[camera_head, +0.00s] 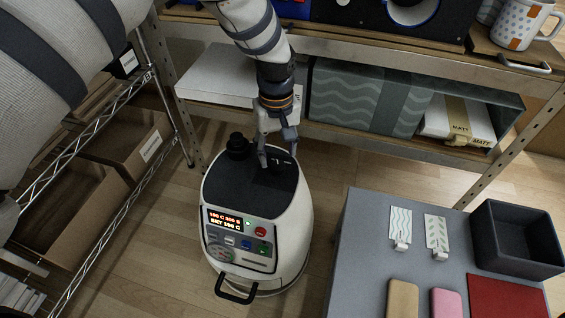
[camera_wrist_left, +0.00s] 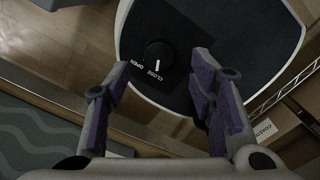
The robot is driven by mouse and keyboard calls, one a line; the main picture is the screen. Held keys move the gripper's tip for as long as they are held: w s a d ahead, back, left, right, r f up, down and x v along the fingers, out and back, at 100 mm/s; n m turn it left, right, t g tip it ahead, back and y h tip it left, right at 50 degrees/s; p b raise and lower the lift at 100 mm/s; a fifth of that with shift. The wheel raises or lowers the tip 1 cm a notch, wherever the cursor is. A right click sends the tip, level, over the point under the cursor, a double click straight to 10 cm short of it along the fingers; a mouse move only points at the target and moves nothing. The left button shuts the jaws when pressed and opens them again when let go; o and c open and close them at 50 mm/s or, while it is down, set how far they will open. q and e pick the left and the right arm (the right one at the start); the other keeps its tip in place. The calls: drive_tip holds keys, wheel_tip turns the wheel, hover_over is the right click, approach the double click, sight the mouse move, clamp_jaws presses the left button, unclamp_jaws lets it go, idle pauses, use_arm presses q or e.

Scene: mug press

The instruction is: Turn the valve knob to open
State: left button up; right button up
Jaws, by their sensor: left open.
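The round black valve knob (camera_wrist_left: 158,52) sits on the dark top of a white rounded machine (camera_head: 223,190). In the left wrist view its white mark points at the CLOSE label (camera_wrist_left: 153,76), with the OPEN label (camera_wrist_left: 139,65) beside it. My left gripper (camera_head: 279,154) reaches down over the machine's top, open and empty. In the left wrist view its fingertips (camera_wrist_left: 162,66) lie on either side of the knob's place; I cannot tell the height gap. In the head view the fingers partly hide the knob. My right gripper is not in view.
A black cylinder (camera_head: 238,144) stands up from the machine's top, left of my gripper. A shelf with a green wavy box (camera_head: 350,95) is behind. A wire rack with cartons (camera_head: 95,205) is left. A grey table (camera_head: 360,225) with a dark bin (camera_head: 515,238) is right.

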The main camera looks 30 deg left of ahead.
sight(278, 165)
use_arm(q)
wheel_tip(278, 165, down, 5)
drive_tip(key=shift+r+b, duration=0.15)
drive_tip(key=shift+b, duration=0.35)
drive_tip(key=c, duration=1.2)
drive_tip(key=shift+o, duration=0.2)
